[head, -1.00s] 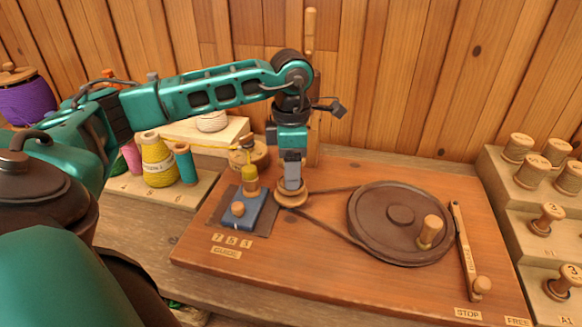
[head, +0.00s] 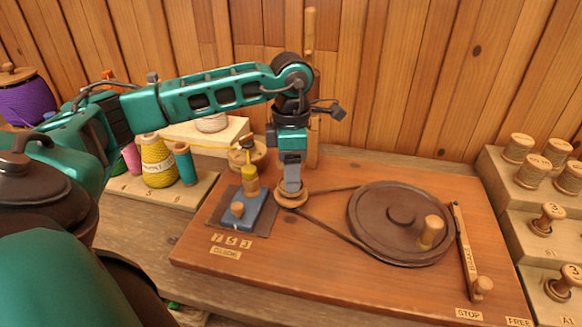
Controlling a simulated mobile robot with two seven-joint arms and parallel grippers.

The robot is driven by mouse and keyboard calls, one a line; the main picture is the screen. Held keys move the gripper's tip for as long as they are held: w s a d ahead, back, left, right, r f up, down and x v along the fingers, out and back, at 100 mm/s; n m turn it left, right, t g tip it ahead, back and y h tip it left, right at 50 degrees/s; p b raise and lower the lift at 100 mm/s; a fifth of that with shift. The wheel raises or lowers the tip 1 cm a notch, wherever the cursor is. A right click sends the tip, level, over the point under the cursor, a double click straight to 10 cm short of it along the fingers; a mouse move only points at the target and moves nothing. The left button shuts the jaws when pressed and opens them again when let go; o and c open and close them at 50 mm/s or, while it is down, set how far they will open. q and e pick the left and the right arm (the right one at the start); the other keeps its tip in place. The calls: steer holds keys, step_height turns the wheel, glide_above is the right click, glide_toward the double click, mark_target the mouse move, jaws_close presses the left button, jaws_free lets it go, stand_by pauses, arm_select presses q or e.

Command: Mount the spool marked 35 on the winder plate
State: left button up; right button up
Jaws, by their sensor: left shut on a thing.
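My left gripper (head: 291,178) hangs pointing down over the winder plate (head: 350,262). It is shut on a small round wooden piece (head: 291,199) at the belt's left end. The fingers hide most of that piece, so I cannot tell if it is a spool, and I see no number on it. No mark reading 35 is legible anywhere. Spools with a 3 on top stand at the right, one on the middle step (head: 548,218) and one on the lower step (head: 564,282). My right gripper is not in view.
The dark wheel (head: 375,225) with a wooden handle fills the plate's right half, beside the brake lever (head: 465,245). A blue block (head: 243,207) with a knob stands left of the gripper. Thread cones (head: 158,165) stand at the left. A stepped rack (head: 510,205) is at the right.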

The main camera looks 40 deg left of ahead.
arm_select(q)
steer(key=shift+f+b, duration=0.45)
steer(key=shift+f, duration=0.2)
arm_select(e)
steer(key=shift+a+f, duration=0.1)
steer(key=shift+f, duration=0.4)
arm_select(q)
steer(key=o, duration=0.8)
step_height(320, 180, up, 2)
steer(key=shift+r+p, duration=0.1)
steer(key=shift+p, duration=0.75)
steer(key=shift+r, duration=0.3)
steer(key=shift+r+p, duration=0.7)
steer(key=shift+p, duration=0.05)
steer(key=shift+r+p, duration=0.55)
steer(key=shift+r, duration=0.15)
steer(key=shift+r+p, duration=2.1)
steer(key=shift+r, duration=0.7)
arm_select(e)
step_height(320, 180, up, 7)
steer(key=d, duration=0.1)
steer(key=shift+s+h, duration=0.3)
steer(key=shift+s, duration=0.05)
